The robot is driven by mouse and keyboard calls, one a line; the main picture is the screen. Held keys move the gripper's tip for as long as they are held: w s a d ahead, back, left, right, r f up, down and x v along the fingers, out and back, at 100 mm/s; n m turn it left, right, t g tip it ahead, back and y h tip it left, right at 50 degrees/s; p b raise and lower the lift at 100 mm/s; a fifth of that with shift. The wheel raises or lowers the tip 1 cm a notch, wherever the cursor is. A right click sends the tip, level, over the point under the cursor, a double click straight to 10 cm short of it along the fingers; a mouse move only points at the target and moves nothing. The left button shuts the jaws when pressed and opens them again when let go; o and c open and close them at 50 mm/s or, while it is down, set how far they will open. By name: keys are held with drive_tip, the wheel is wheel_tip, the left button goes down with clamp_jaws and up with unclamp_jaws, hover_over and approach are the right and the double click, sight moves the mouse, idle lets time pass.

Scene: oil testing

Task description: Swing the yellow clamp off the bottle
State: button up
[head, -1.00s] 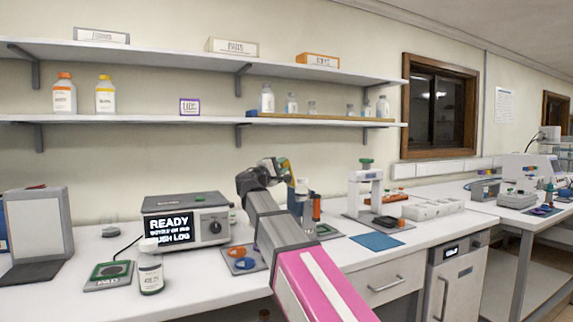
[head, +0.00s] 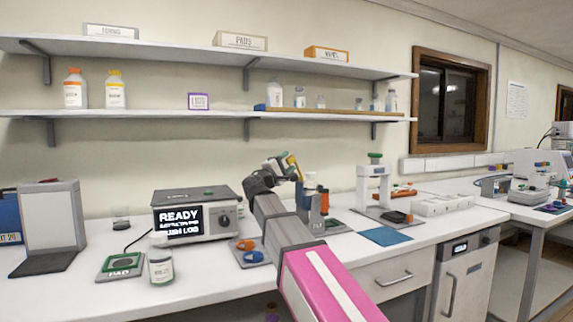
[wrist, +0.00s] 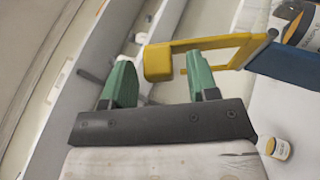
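The yellow clamp (wrist: 205,48) crosses the upper part of the wrist view as a bar with a block at its left end. Its right end meets a blue part (wrist: 288,62). My gripper (wrist: 160,80) has two green fingers set wide apart. In the head view the clamp (head: 292,165) is a small yellow shape beside my gripper, whose fingers are hard to make out there. A bottle with a dark and yellow label (wrist: 290,18) is partly cut off at the wrist view's top right; I cannot tell if the clamp touches it.
A grey instrument with a READY screen (head: 180,221) stands left of my arm. A white press-like stand (head: 374,190), a blue mat (head: 386,236) and a white tray (head: 445,204) lie to the right. A shelf (head: 180,113) with bottles runs above the bench.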

drive_tip(key=v, duration=1)
drive_tip(key=shift+s+a+f, duration=0.15)
drive_tip(key=shift+s+a, duration=0.05)
drive_tip(key=shift+s, duration=0.1)
drive_tip(key=shift+d, duration=0.1)
